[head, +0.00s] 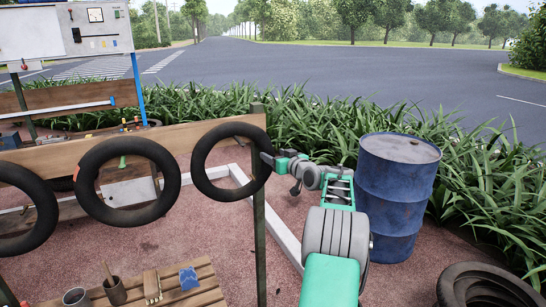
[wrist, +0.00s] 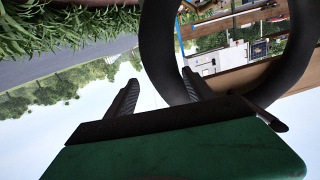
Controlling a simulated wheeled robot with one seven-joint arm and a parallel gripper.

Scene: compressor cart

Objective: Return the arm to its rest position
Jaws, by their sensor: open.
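My gripper (head: 268,159) is at the end of my green and grey arm, right beside the right edge of the rightmost hanging black tyre (head: 203,165). In the wrist view, which is upside down, the two dark fingers of my gripper (wrist: 160,90) stand wide apart with nothing held between them. The tyre (wrist: 152,50) looms large there, behind and beside the right finger. I cannot tell whether finger and tyre touch. My arm reaches from the lower right, bent and extended toward the tyre.
A wooden beam (head: 200,134) on a dark post (head: 259,225) carries more tyres (head: 127,216). A blue barrel (head: 395,200) stands close right of my arm. Stacked tyres (head: 485,285) lie lower right. A slatted bench (head: 195,285) with cups is lower left. A workbench (head: 75,30) stands behind.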

